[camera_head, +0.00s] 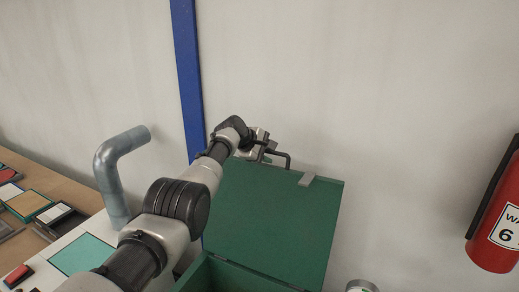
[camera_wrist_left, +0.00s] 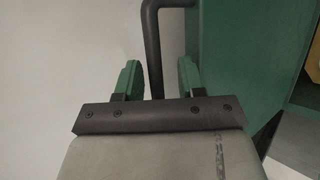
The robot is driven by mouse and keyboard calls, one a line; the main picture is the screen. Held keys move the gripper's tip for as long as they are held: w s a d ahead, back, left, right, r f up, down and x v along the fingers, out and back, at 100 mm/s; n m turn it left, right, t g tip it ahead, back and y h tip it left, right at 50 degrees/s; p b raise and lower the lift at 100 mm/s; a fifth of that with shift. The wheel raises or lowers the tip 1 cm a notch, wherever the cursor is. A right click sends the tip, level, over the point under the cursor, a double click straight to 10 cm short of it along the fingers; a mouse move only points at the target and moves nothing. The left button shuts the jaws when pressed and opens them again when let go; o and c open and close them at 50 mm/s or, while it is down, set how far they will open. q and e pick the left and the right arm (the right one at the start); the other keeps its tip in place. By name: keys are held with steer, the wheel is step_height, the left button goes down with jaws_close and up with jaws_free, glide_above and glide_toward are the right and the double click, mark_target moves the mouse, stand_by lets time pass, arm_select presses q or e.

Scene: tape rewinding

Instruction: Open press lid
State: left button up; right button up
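The green press lid (camera_head: 275,220) stands raised, tilted up at the back of the green press box (camera_head: 235,275). Its black bar handle (camera_head: 288,157) is at the lid's top edge. My left gripper (camera_head: 266,148) is at this handle. In the left wrist view, the handle (camera_wrist_left: 153,45) passes between the green-tipped fingers of my left gripper (camera_wrist_left: 159,78). The fingers are apart, with a visible gap between the bar and the right finger. The green lid surface (camera_wrist_left: 235,60) is to the right there. My right gripper is not in view.
A grey bent pipe (camera_head: 112,170) rises beside my left arm. A wooden table (camera_head: 75,192) with several flat trays is at the left. A red fire extinguisher (camera_head: 492,235) hangs on the wall at the right.

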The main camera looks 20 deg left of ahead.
arm_select(q)
steer(key=shift+v, duration=1.05)
steer(key=b+v, duration=0.3)
steer(key=v, duration=0.5)
steer(key=shift+s+a+b, duration=0.15)
steer(key=shift+b, duration=0.15)
